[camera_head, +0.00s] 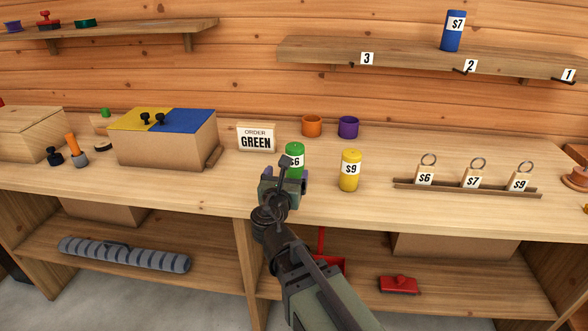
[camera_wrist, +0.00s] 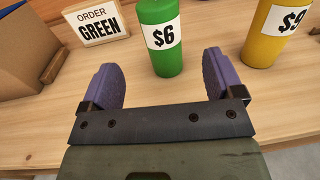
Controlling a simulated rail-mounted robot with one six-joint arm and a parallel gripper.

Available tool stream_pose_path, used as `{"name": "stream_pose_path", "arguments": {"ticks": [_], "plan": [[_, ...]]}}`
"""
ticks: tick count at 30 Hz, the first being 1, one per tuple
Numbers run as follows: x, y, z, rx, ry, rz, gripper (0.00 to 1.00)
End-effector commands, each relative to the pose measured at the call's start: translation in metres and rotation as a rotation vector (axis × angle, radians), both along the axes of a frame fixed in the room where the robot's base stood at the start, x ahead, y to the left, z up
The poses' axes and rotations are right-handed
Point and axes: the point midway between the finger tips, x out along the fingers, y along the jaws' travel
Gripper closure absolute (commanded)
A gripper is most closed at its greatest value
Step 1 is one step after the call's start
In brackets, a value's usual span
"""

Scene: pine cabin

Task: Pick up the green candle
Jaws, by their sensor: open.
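The green candle (camera_head: 295,151) stands upright on the bench with a white $6 label. In the wrist view the green candle (camera_wrist: 159,62) stands just beyond the fingers, roughly midway between them. My gripper (camera_head: 288,178) is in front of the candle and hides its lower part in the head view. In the wrist view my gripper (camera_wrist: 163,76) has its two purple-padded fingers wide apart, with nothing held between them. I cannot tell that either finger touches the candle.
A yellow $9 candle (camera_head: 350,171) stands close on the right. An ORDER GREEN sign (camera_head: 256,139) stands to the left behind. Orange (camera_head: 312,126) and purple (camera_head: 348,127) cups stand behind. A box with yellow and blue lids (camera_head: 166,142) is further left.

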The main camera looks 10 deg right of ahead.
Motion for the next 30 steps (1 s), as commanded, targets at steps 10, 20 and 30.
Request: {"name": "stream_pose_path", "arguments": {"ticks": [10,20,30], "plan": [[0.045,-0.021,0.0,0.004,0.0,-0.003,0.13],[0.089,-0.04,0.001,0.005,0.0,-0.006,0.13],[0.091,-0.042,0.001,0.006,-0.001,-0.004,0.29]]}}
